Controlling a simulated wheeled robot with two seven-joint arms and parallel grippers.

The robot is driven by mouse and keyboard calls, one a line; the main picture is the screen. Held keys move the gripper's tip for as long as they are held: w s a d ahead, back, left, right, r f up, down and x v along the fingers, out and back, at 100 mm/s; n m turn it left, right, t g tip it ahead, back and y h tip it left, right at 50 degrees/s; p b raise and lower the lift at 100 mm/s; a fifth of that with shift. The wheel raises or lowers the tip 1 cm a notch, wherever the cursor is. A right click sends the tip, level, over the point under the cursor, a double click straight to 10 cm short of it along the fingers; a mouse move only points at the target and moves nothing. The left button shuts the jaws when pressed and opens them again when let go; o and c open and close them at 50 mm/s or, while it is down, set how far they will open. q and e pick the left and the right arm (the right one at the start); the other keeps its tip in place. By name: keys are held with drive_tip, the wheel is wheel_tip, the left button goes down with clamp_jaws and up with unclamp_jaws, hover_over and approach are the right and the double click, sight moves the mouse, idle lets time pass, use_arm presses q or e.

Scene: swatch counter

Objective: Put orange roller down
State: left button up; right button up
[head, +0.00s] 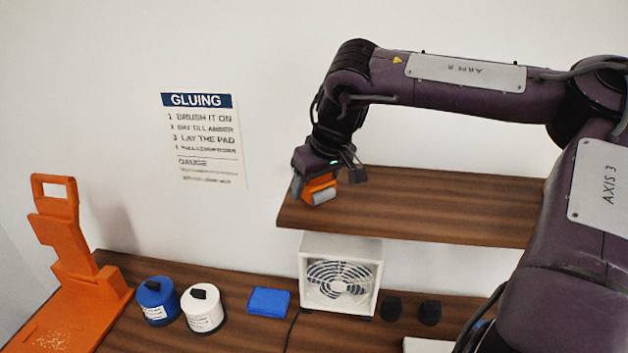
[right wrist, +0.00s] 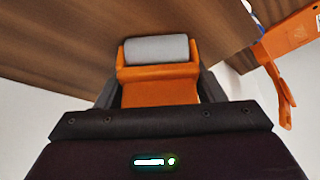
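The orange roller (head: 321,190) has an orange body and a grey cylinder. My right gripper (head: 328,175) is shut on its orange body, near the left end of the wooden upper shelf (head: 430,205). In the right wrist view the roller (right wrist: 158,80) sits between the two dark fingers of the gripper (right wrist: 160,92), its grey cylinder pointing away from the palm. Wood shows behind the cylinder. I cannot tell whether the roller touches the shelf. My left gripper is not in view.
Below are a white fan box (head: 312,285), a blue block (head: 268,302), a white jar (head: 203,312), a blue jar (head: 156,305), two dark knobs (head: 391,308) and a tall orange stand (head: 72,255). A gluing sign (head: 203,140) hangs on the wall. The shelf right of the roller is clear.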

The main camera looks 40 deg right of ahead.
drive_tip(key=shift+o, duration=1)
drive_tip(key=shift+s+f, duration=0.15)
drive_tip(key=shift+f, duration=0.15)
drive_tip(key=shift+a, duration=0.2)
drive_tip(key=shift+d, duration=0.2)
drive_tip(key=shift+r+p, duration=0.5)
drive_tip(key=shift+r, duration=0.1)
drive_tip(key=shift+w+d+r, duration=0.1)
drive_tip(key=shift+w+r, duration=0.15)
drive_tip(key=shift+r, duration=0.05)
drive_tip(key=b+v, duration=0.3)
drive_tip(key=v, duration=0.8)
drive_tip(key=shift+r, duration=0.3)
drive_tip(key=shift+s, duration=0.1)
